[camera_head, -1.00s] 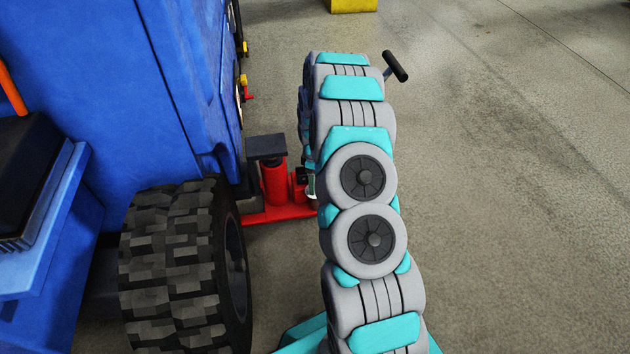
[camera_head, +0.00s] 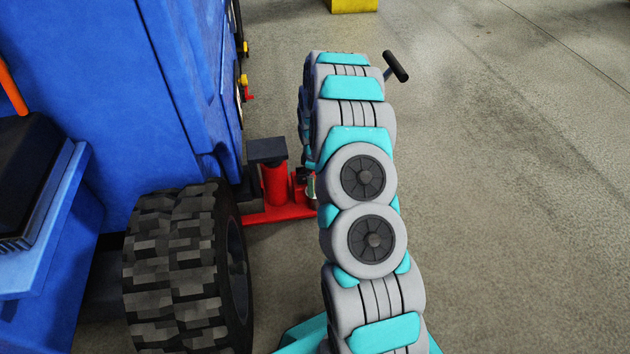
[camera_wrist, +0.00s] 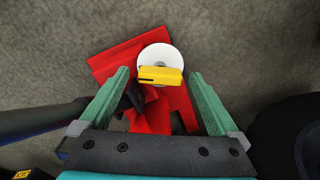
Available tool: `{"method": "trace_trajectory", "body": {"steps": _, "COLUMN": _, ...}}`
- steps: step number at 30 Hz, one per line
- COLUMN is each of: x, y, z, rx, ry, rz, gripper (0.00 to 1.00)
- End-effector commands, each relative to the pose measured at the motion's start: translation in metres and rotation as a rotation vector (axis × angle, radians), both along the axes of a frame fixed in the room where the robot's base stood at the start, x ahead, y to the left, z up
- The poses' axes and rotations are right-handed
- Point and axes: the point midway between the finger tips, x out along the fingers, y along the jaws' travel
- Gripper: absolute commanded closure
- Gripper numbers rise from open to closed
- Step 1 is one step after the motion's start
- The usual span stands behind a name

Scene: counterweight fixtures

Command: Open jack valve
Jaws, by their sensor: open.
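The red jack (camera_head: 276,186) stands on the floor beside the blue vehicle, with a dark pad on top. In the wrist view its red base (camera_wrist: 115,62) lies below my gripper. A white disc (camera_wrist: 155,54) with a yellow valve handle (camera_wrist: 160,77) shows there. My gripper (camera_wrist: 159,75) is open, its green fingers apart. In the picture, the yellow handle lies between the fingertips, with gaps on both sides; the height between them is unclear. In the head view my arm hides most of my gripper and the valve.
The blue vehicle (camera_head: 95,60) and its black tyre (camera_head: 180,270) stand left of my arm. A black-gripped lever (camera_head: 396,66) sticks out behind my arm. A yellow block (camera_head: 352,5) sits at the back. The floor on the right is clear.

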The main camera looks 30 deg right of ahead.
Motion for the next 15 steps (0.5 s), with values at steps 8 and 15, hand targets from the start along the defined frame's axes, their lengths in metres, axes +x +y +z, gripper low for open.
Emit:
{"method": "trace_trajectory", "body": {"steps": 8, "x": 0.0, "y": 0.0, "z": 0.021, "rx": -0.001, "ry": -0.001, "rz": 0.0, "gripper": 0.03}}
{"method": "trace_trajectory", "body": {"steps": 15, "x": 0.002, "y": 0.0, "z": 0.061, "rx": -0.001, "ry": -0.006, "rz": 0.001, "gripper": 0.03}}
